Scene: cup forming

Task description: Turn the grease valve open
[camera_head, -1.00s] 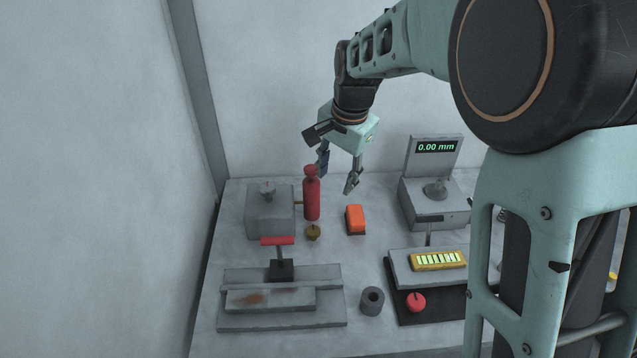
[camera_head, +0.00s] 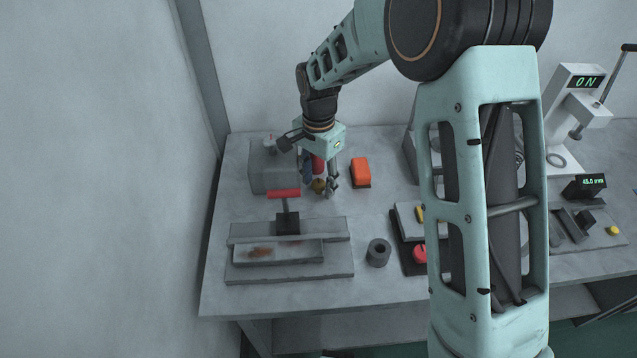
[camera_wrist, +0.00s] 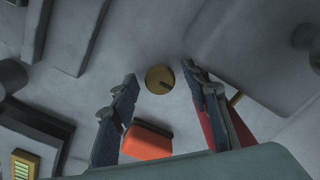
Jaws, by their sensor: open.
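A small round brass knob (camera_head: 319,186), which looks like the grease valve, sits low on the table beside the red cylinder (camera_head: 319,165). In the wrist view the knob (camera_wrist: 158,80) shows a dark slot or pointer mark on its face. My gripper (camera_head: 320,190) is lowered over it with the fingers pointing down. In the wrist view my open gripper (camera_wrist: 159,76) has one fingertip on each side of the knob, with gaps visible. I cannot tell whether the tips reach its height. The red cylinder (camera_wrist: 216,125) is partly hidden behind the right finger.
A grey box (camera_head: 268,178) stands left of the red cylinder. An orange block (camera_head: 361,172) lies close on the right. A red T-handle (camera_head: 284,194) rises in front, above a grey clamp fixture (camera_head: 290,273). A dark ring (camera_head: 378,253) stands front right.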

